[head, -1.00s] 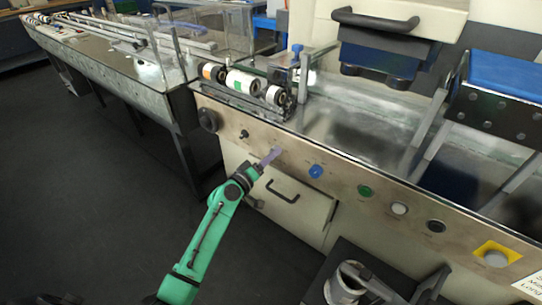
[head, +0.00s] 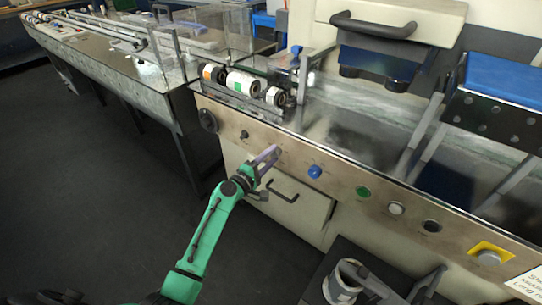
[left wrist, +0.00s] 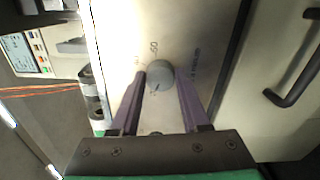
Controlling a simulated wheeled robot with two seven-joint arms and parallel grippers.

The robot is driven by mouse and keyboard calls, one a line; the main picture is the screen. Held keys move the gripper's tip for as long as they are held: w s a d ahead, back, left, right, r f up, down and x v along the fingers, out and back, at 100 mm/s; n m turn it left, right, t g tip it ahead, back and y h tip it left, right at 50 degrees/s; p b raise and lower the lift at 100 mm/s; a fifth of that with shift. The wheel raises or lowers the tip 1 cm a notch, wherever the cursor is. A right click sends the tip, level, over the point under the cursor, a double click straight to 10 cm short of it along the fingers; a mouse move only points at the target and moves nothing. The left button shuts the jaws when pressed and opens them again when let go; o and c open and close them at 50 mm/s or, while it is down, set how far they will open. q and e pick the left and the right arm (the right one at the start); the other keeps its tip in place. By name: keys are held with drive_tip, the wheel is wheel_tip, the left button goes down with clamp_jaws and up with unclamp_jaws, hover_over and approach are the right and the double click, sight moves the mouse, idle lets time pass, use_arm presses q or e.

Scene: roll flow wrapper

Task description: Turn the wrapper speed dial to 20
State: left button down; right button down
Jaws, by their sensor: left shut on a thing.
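The grey round wrapper speed dial (left wrist: 160,74) sits on the metal front panel in the left wrist view. Printed scale marks and lettering surround it, too small to read surely, so I cannot tell its setting. My left gripper (head: 269,155) has purple fingers and reaches the panel from below. In the left wrist view the fingers of my left gripper (left wrist: 163,88) stand on either side of the dial and are shut on it. In the head view the fingers hide the dial. My right gripper is not in view.
The panel (head: 340,187) also carries a small black knob (head: 244,134), a blue button (head: 315,172), a green button (head: 363,191) and a yellow-backed button (head: 489,257). A drawer handle (head: 282,191) lies below my gripper. Dark floor is free at left.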

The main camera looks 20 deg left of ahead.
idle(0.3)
use_arm(q)
drive_tip(key=shift+c, duration=1.9)
unclamp_jaws()
drive_tip(key=b+v, duration=0.1)
drive_tip(key=v, duration=1.3)
drive_tip(key=shift+s+b, duration=0.25)
drive_tip(key=shift+b, duration=0.05)
